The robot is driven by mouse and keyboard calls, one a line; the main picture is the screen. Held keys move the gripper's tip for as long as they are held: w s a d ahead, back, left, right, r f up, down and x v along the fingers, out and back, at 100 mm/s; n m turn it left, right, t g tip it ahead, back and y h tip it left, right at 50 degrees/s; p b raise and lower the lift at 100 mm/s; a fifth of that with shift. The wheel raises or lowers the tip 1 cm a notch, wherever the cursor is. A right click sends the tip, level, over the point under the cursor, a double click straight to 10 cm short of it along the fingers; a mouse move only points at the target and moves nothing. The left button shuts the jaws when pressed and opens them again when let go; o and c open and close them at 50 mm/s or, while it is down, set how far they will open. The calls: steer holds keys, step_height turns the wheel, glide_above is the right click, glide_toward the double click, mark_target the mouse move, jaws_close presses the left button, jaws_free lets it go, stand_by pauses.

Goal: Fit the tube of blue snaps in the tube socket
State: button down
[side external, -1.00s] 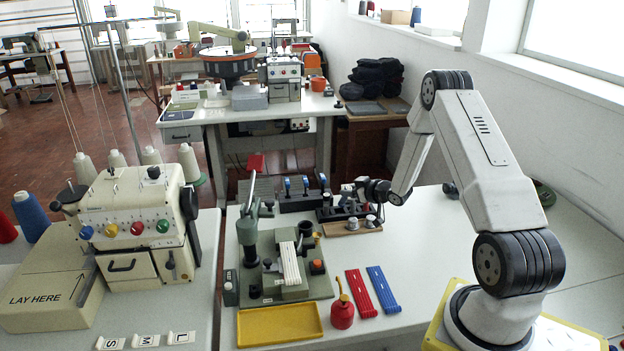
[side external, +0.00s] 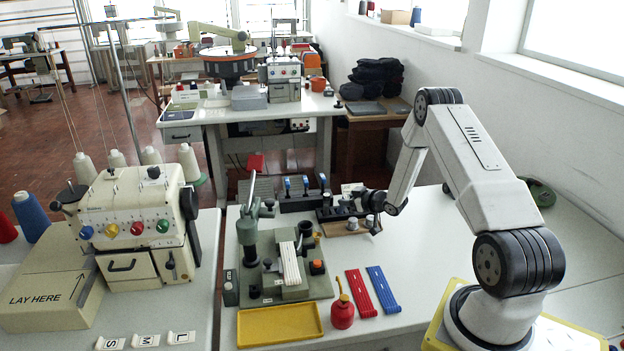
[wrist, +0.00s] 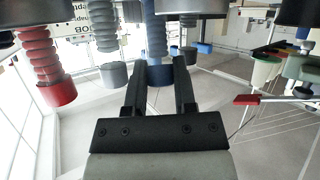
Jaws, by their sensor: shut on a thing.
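In the wrist view, a blue ribbed tube with a blue end (wrist: 157,76) stands between the two black fingers of my gripper (wrist: 160,62), which are shut on it. The fingers hide parts of its sides. A red-ended ribbed tube (wrist: 58,92) and a white-ended one (wrist: 112,74) are beside it, apart from my fingers. In the side view my gripper is at the dark rack behind the wooden board (side external: 340,229); the held tube is too small to make out there. I cannot tell which part is the tube socket.
A green press (side external: 262,275) with a white strip stands front left of my gripper. A yellow tray (side external: 280,325), red oil can (side external: 342,312), red strip (side external: 362,293) and blue strip (side external: 384,290) lie nearer. The table's right side is mostly clear.

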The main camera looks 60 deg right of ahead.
steer(key=shift+f, duration=0.1)
steer(key=shift+c, duration=2.1)
jaws_free()
steer(key=shift+s, duration=0.1)
steer(key=v, duration=0.7)
steer(key=shift+s, duration=0.25)
